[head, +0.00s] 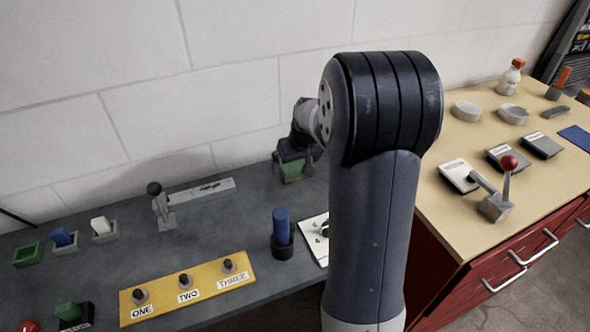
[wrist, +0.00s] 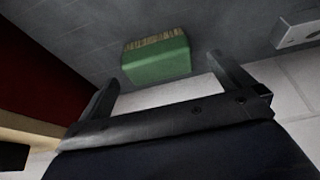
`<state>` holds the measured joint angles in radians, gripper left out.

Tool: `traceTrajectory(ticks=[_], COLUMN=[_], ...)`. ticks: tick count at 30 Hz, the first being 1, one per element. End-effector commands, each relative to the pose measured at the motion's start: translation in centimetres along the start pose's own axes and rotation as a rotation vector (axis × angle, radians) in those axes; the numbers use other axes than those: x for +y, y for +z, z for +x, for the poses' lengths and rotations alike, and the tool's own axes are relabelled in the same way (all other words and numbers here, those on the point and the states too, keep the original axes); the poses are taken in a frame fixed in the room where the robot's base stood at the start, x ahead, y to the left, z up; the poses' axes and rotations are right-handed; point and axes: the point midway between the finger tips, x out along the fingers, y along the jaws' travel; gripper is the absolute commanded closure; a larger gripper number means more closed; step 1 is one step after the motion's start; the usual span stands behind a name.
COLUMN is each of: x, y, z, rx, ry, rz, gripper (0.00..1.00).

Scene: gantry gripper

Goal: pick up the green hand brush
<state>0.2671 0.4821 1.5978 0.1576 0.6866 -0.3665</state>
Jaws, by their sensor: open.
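The green hand brush (wrist: 156,60) shows in the wrist view as a green block with a strip of tan bristles along its far edge. It lies on the dark grey bench top (wrist: 80,25). My gripper (wrist: 163,72) is open, with one finger on each side of the brush; I cannot tell whether either finger touches it. In the head view the brush (head: 292,171) is partly hidden under my gripper (head: 292,160), near the wall at the back of the bench.
A grey slotted plate (head: 205,190) and a grey lever (head: 161,205) stand left of the brush. A blue-handled holder (head: 282,235) and a yellow panel (head: 188,288) are nearer. A red cabinet (head: 445,265) with a wooden top stands at the right.

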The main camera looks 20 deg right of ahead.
Motion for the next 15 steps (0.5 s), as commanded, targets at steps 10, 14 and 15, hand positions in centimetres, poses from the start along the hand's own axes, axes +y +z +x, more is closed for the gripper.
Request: traceTrajectory(ticks=[10, 14, 15], x=[0.2, 0.2, 0.2], y=[0.1, 0.1, 0.1], z=[4.0, 4.3, 4.3], rx=[-0.002, -0.001, -0.001], ry=[-0.001, -0.001, 0.0], rz=[0.0, 0.0, 0.0], gripper=[0.0, 0.0, 0.0])
